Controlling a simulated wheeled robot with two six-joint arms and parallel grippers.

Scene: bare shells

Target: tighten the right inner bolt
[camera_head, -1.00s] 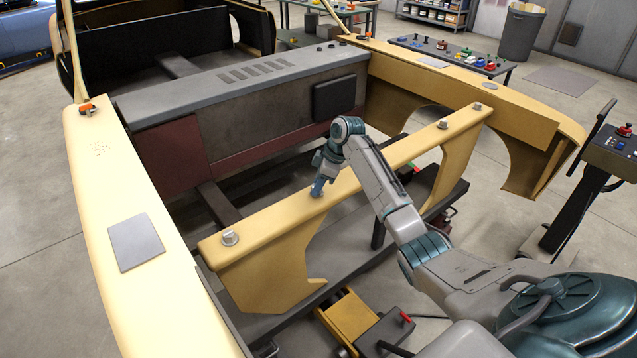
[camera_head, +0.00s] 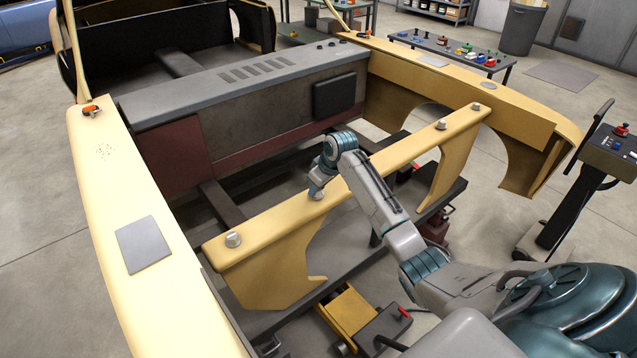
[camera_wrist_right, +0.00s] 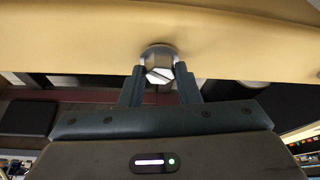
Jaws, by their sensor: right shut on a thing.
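A yellow crossbar (camera_head: 375,160) runs across the front of the car shell and carries several grey bolts along its top. My right gripper (camera_head: 318,190) is shut on a bolt, the second from the left in the head view. In the right wrist view the hex head of this inner bolt (camera_wrist_right: 159,68) sits between the two dark fingers of the gripper (camera_wrist_right: 160,82), against the yellow surface. The other inner bolt (camera_head: 440,125) stands free further right. Outer bolts stand near the left end (camera_head: 233,240) and the right end (camera_head: 475,107). My left gripper is out of view.
Yellow fenders flank the crossbar on the left (camera_head: 110,190) and right (camera_head: 470,90). A grey firewall (camera_head: 250,95) lies behind it. A yellow jack (camera_head: 347,312) is below the bar. A dark control stand (camera_head: 575,195) is at the right, with a tool table (camera_head: 455,50) behind.

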